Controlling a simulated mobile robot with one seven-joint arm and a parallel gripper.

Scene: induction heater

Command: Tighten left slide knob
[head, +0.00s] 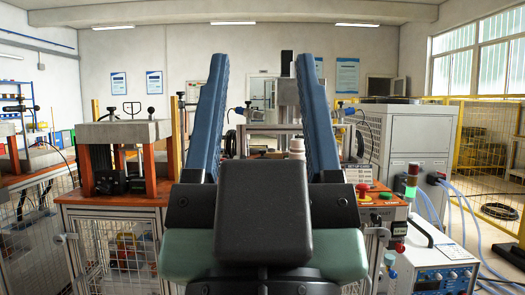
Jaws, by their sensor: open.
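My gripper (262,66) fills the middle of the head view, seen from behind. Its two long blue fingers point forward and stand wide apart, with nothing held between them. Beyond them is the induction heater's frame, with a grey upright column (288,98) showing between the fingers. A small dark knob-like part (240,111) shows just right of the left finger, apart from the gripper. I cannot tell for sure whether it is the left slide knob. The gripper's body and fingers hide much of the heater's front and lower part.
An orange-framed press (122,132) stands on a bench at the left. At the right are a control panel with a red button (363,188), a grey cabinet (416,150) and a blue-fronted power unit (445,279). Blue hoses (466,215) run down beside a yellow fence.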

